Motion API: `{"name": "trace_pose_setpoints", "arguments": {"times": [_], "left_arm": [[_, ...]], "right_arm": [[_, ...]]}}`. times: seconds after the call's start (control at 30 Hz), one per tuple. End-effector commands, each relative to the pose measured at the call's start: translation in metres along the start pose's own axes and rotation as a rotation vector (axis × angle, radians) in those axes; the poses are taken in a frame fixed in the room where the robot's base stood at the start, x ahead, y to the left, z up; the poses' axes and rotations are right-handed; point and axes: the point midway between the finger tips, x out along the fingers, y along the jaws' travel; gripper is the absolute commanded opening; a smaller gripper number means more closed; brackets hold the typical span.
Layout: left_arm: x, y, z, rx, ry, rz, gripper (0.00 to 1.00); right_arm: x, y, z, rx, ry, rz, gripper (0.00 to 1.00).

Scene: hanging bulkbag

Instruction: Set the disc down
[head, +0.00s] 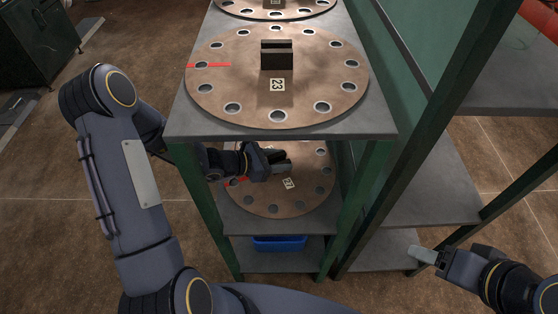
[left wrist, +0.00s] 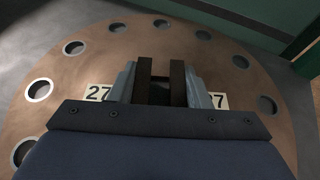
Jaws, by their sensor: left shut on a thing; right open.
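A brown disc (head: 262,206) with a ring of holes and a number tag is at the middle shelf (head: 270,226) of the green-framed rack. In the left wrist view the tags on the disc (left wrist: 72,78) read 27. My left gripper (head: 277,164) reaches in under the top shelf and is shut on the disc's dark upright handle (left wrist: 162,82). The disc looks level and low over the shelf; I cannot tell whether it touches. The top shelf hides its far side. My right gripper (head: 428,256) is open and empty, right of the rack.
Disc 23 (head: 220,90) lies on the top shelf (head: 190,125), with another disc (head: 300,10) behind it. A blue bin (head: 279,244) is on the lowest shelf. Green posts (head: 200,200) stand close to my left arm. A side shelf (head: 435,185) at right is empty.

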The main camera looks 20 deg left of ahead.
Motion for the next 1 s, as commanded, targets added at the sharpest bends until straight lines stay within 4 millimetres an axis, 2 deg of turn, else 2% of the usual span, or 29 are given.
{"name": "trace_pose_setpoints", "arguments": {"times": [0.3,0.33,0.5,0.83,1.0], "left_arm": [[0.001,0.000,0.000,0.004,-0.007,0.000,0.00],[0.001,0.000,-0.002,0.002,-0.002,0.000,0.45],[0.001,0.000,-0.001,0.002,-0.002,0.000,0.65],[-0.001,0.000,0.004,0.002,-0.002,0.000,0.65],[-0.026,0.002,0.004,0.002,-0.001,0.005,0.65]], "right_arm": [[0.003,0.001,0.001,0.000,0.000,0.000,0.65],[0.003,0.001,0.001,0.000,0.000,0.000,0.65],[0.002,0.001,0.001,0.000,0.000,0.000,0.65],[-0.002,-0.001,-0.001,0.000,0.000,0.000,0.65],[-0.007,-0.003,-0.004,0.000,0.000,0.000,0.65]]}}
